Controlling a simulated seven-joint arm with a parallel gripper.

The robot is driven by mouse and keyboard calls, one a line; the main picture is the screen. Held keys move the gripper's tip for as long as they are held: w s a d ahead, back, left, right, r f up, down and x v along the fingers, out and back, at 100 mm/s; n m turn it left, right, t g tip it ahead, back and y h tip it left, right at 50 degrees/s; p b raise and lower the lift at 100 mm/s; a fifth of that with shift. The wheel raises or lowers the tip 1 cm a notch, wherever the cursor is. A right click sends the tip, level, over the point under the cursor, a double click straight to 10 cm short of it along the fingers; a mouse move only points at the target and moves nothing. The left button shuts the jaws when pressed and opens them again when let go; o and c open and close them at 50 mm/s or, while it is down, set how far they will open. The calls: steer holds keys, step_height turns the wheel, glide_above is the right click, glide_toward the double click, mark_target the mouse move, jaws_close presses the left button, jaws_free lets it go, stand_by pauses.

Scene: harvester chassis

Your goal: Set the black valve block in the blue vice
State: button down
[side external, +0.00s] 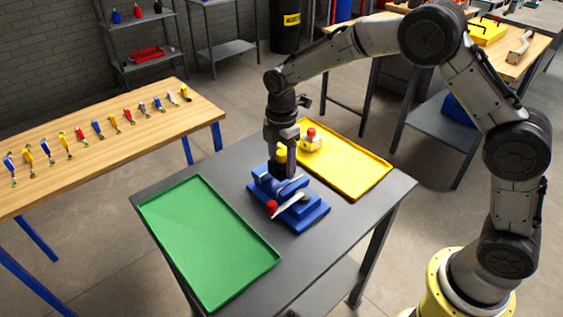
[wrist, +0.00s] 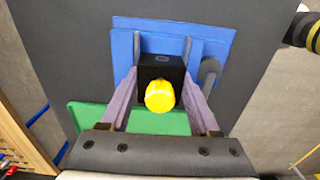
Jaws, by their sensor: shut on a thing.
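The black valve block (wrist: 152,67) with a yellow knob (wrist: 160,97) is between the two fingers of my gripper (wrist: 159,80), which is shut on it. In the side external view my gripper (side external: 283,150) points down at the blue vice (side external: 310,215), and the black block (side external: 284,169) shows just at the vice's back jaw. The vice has a silver lever with a red ball end (side external: 271,207). In the wrist view the blue vice (wrist: 125,45) lies behind and on both sides of the block. I cannot tell whether the block touches the vice's floor.
A green tray (side external: 205,240) lies left of the vice on the grey table (side external: 160,185). A yellow tray (side external: 360,172) lies behind right, holding a pale block with a red knob (side external: 311,140). A wooden bench (side external: 100,150) with several small tools stands at left.

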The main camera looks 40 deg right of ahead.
mark_target(281, 154)
steer(key=shift+f, duration=0.6)
steer(key=shift+c, duration=0.2)
jaws_free()
step_height(281, 154, up, 14)
steer(key=shift+f, duration=0.25)
steer(key=shift+r, duration=0.15)
